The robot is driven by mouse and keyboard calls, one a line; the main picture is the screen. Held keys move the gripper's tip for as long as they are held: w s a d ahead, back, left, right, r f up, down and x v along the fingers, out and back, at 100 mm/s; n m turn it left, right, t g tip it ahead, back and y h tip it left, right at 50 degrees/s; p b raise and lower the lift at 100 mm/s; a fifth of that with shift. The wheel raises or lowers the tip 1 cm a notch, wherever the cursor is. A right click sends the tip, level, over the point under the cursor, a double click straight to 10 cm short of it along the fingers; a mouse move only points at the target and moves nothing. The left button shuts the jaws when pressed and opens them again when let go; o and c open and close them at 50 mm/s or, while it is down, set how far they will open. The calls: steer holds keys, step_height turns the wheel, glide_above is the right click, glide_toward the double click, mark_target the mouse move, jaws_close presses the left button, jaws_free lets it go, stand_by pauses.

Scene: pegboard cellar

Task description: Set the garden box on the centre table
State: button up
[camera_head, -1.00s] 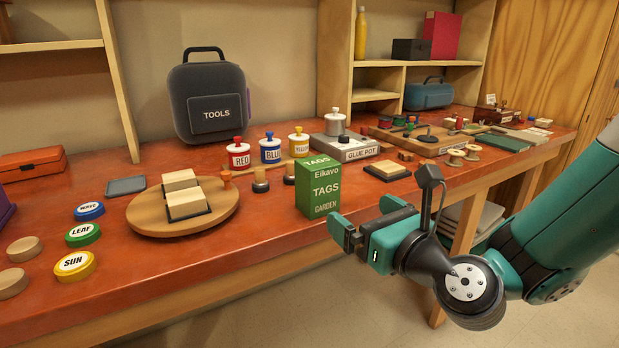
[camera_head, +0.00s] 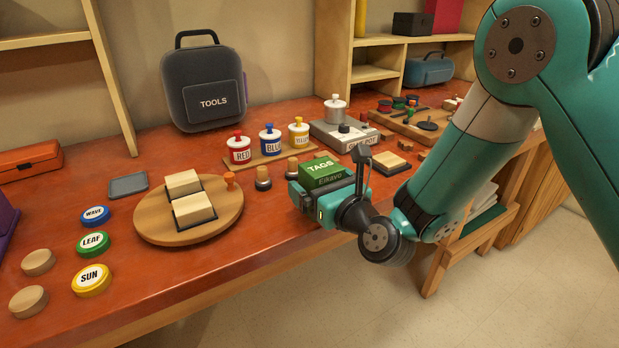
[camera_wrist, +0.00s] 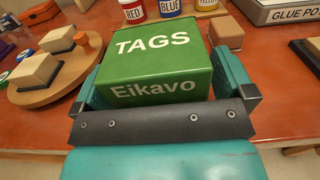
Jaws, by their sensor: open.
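The garden box is a green box (camera_head: 322,169) marked TAGS and Eikavo, standing upright near the front edge of the red-brown bench (camera_head: 240,262). In the wrist view its top and near face (camera_wrist: 160,62) fill the middle. My gripper (camera_head: 312,192) is open, with one finger on each side of the box. In the wrist view a finger shows at the left and at the right of the box, and I cannot tell whether they touch it. My gripper hides the box's lower part in the head view. I cannot make out a separate centre table.
A round wooden board (camera_head: 190,228) with two cream blocks lies left of the box. Small stampers (camera_head: 263,178) stand close behind it. Red, blue and yellow pots (camera_head: 270,145) and a glue pot case (camera_head: 345,137) are further back. Open floor lies in front of the bench.

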steer(key=shift+d, duration=0.1)
steer(key=c, duration=1.1)
steer(key=shift+c, duration=0.2)
steer(key=shift+r, duration=0.15)
